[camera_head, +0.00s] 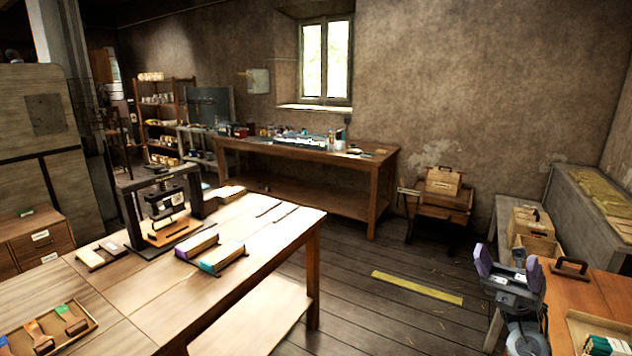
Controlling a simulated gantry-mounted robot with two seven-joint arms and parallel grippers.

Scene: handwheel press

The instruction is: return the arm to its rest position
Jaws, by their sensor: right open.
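My right gripper (507,266) is at the lower right, in front of the right-hand table. Its two purple-padded fingers stand apart and point upward, with nothing visible between them. The handwheel press (163,205) stands upright on the wooden table at the left, well away from my right gripper. My left gripper is not in view.
The right table (585,285) holds a dark handle (571,267). Open floor with a yellow strip (417,287) lies between the tables.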

